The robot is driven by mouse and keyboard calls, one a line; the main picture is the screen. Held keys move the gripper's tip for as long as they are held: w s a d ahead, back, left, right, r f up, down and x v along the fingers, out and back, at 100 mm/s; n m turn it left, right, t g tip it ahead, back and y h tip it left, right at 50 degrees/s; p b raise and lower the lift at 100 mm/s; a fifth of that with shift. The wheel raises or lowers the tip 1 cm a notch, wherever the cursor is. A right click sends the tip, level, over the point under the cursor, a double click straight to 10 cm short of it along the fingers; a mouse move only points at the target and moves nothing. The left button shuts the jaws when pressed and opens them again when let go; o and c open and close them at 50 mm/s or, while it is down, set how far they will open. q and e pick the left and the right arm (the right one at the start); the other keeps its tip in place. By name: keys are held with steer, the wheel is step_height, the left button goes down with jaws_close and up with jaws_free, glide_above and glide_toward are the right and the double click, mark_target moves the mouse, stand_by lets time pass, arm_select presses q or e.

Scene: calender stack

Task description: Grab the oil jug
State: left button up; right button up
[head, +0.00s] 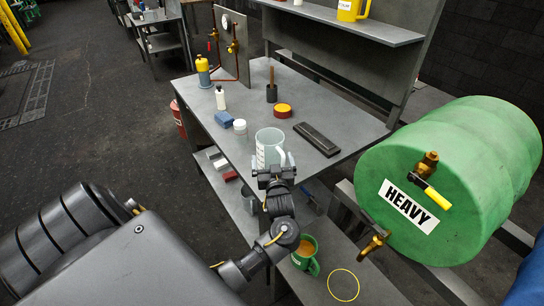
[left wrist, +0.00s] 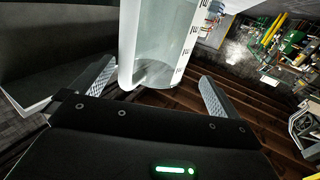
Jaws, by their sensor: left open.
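A clear jug (head: 269,149) with a handle and measuring marks stands near the front edge of the grey bench. In the left wrist view the clear jug (left wrist: 160,45) rises between two grey fingers and looks empty. My left gripper (head: 273,170) is open at its near side, one finger to each side; contact cannot be told. A green mug-like jug (head: 304,258) holding amber liquid stands on a lower surface beside my left forearm. A yellow jug (head: 350,10) stands on the upper shelf. No readable label tells which is the oil jug. My right gripper is out of view.
A green drum (head: 449,180) marked HEAVY, with brass taps, lies at the right. A dark flat bar (head: 317,139), a yellow-red tin (head: 283,111), a white pot (head: 240,127) and a blue block (head: 224,119) are on the bench. A yellow ring (head: 343,285) marks the lower surface.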

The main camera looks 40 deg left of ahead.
mark_target(272, 153)
arm_select(q)
steer(key=p+x, duration=0.1)
steer(key=x, duration=0.3)
steer(key=shift+w+a+f+p, duration=0.15)
steer(key=shift+w+p, duration=0.15)
steer(key=shift+w, duration=0.05)
steer(key=shift+w+a+f, duration=0.1)
steer(key=shift+w+a, duration=0.05)
steer(key=shift+c, duration=0.4)
steer(key=c, duration=0.8)
steer(key=shift+r, duration=0.2)
